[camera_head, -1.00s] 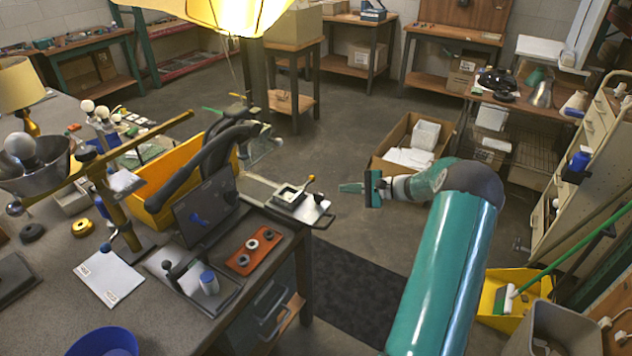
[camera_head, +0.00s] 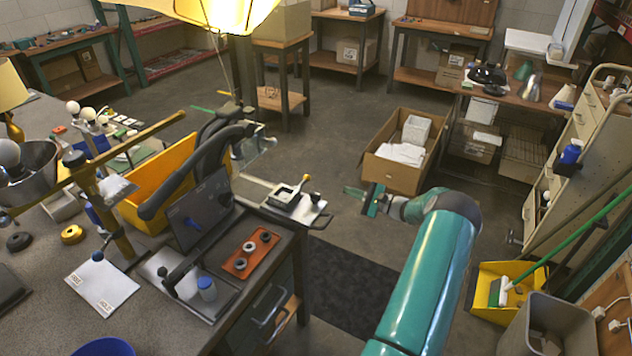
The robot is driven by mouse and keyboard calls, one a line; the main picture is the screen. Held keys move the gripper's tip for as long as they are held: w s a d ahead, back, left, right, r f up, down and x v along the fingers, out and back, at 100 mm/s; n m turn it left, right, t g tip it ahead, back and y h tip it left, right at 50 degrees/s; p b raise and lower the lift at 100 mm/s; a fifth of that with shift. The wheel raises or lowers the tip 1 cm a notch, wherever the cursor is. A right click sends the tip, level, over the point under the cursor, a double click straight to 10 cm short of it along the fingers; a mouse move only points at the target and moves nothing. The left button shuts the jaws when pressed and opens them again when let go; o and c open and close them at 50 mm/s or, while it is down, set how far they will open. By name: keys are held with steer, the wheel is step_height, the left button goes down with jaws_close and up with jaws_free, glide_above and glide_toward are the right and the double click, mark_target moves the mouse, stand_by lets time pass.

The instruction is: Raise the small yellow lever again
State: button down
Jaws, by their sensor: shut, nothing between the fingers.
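The small yellow lever (camera_head: 302,183) stands tilted up to the right on a small pale box (camera_head: 289,200) at the right corner of the workbench. A small dark knob (camera_head: 315,197) is just right of it. My gripper (camera_head: 348,190) is at the end of my teal arm, right of the lever and apart from it. Its narrow green fingers are shut and empty, pointing left toward the lever. The far side of the box is hard to make out.
An open cardboard box (camera_head: 395,172) is on the floor behind my gripper. The floor between is clear.

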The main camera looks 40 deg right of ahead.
mark_target(303, 182)
steer(key=w+a+r, duration=0.2)
steer(key=w+a, duration=0.4)
steer(key=w, duration=0.3)
steer(key=shift+a+r, duration=0.35)
steer(key=shift+a, duration=0.05)
steer(key=shift+r, duration=0.15)
steer(key=shift+r+n, duration=0.2)
steer(key=shift+n, duration=0.2)
